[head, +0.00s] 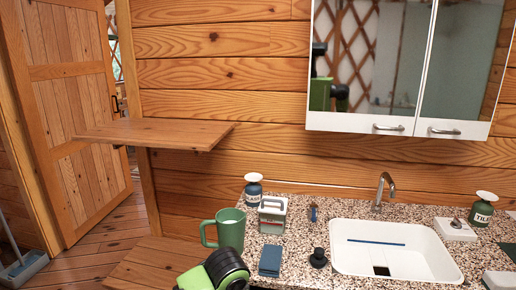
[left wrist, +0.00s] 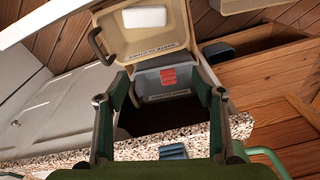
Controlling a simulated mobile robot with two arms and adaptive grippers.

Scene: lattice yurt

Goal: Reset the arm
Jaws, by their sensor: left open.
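My left gripper (left wrist: 161,84) shows in the left wrist view, with its two fingers spread wide apart and nothing held between them. Beyond the fingers is a small grey box with a red label (left wrist: 168,78), framed by the gap but not touched as far as I can see. A black and green part of my own arm shows at the bottom of the head view; the gripper's fingers cannot be made out there. My right gripper is in neither view.
The speckled counter (head: 300,210) holds a green mug (head: 229,230), a small caddy (head: 272,214), a folded blue cloth (head: 270,260), a dark knob-like item (head: 318,258) and a white sink (head: 390,262). A wooden shelf (head: 155,133) juts out at left. A mirror cabinet (head: 375,60) hangs above.

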